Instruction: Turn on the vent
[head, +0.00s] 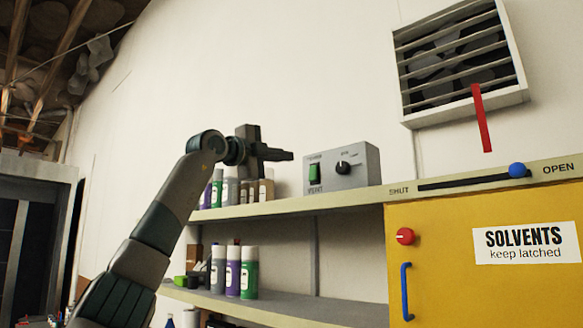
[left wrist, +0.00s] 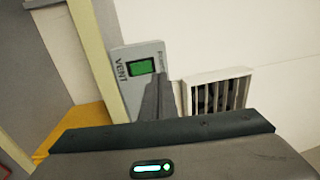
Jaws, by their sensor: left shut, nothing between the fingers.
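A grey control box (head: 358,172) stands on the upper shelf, with a green rocker switch (head: 315,173) at its left and a black knob (head: 343,167) to the right. In the left wrist view the box is marked VENT beside the green switch (left wrist: 140,67). The louvred wall vent (head: 460,62) is high at the right; a red strip (head: 482,120) hangs down from it. It also shows in the left wrist view (left wrist: 217,92). My left gripper (head: 290,155) is shut and empty, up and left of the switch, apparently not touching it. My right gripper is out of view.
A slider with a blue knob (head: 517,170) sits at the OPEN end above the yellow solvents cabinet (head: 450,285), which has a red knob (head: 405,236) and blue handle (head: 406,292). Bottles (head: 249,272) stand on the lower shelf; others crowd the upper shelf left of the box.

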